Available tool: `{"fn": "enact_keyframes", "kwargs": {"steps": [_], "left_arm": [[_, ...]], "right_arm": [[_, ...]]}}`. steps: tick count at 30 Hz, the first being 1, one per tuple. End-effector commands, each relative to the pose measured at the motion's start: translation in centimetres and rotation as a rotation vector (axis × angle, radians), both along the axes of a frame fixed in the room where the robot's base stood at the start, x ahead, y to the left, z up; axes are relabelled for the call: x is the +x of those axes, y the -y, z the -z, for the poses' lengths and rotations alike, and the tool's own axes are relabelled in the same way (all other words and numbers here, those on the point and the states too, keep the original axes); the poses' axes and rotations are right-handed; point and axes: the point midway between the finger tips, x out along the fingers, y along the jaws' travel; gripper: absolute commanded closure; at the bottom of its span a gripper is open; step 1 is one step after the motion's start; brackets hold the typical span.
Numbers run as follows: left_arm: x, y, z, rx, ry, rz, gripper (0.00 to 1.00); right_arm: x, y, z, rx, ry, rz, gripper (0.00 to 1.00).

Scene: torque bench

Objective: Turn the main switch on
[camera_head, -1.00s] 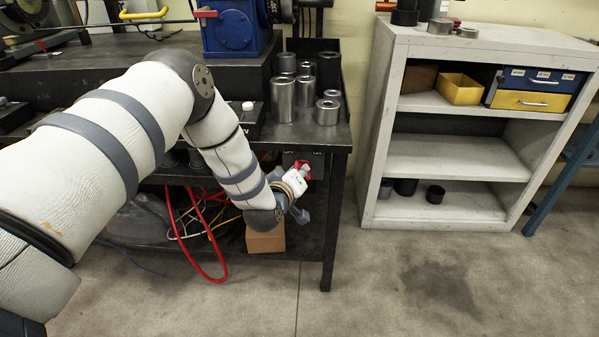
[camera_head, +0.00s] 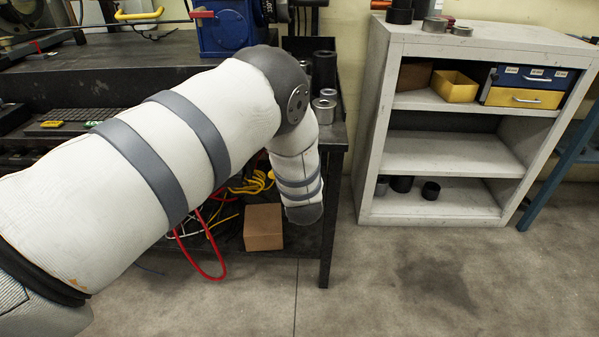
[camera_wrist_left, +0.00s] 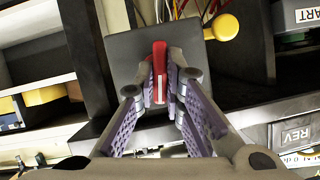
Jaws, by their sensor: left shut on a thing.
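In the left wrist view the main switch shows as a red handle (camera_wrist_left: 159,62) on the face of a dark grey box (camera_wrist_left: 122,55). My left gripper (camera_wrist_left: 162,82) has its two fingers on either side of the red handle and is shut on it. The handle lies nearly upright in that picture. In the head view my left arm covers the switch and the gripper, so neither shows there. My right gripper is in neither view.
In the head view a cardboard box (camera_head: 263,228) and cables lie on the bench's lower shelf. A grey shelf unit (camera_head: 455,155) stands right, with clear floor before it.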

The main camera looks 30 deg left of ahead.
Motion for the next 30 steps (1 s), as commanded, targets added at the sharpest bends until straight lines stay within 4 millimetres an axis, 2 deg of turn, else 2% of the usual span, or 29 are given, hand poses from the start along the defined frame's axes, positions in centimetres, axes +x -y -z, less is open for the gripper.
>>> {"fn": "enact_keyframes", "kwargs": {"steps": [15,30], "left_arm": [[0.3,0.3,0.3,0.368,-0.221,0.002,1.00],[0.3,0.3,0.1,0.510,-0.307,0.001,1.00]], "right_arm": [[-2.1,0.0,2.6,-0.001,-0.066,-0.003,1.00],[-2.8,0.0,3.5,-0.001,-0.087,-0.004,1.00]]}}
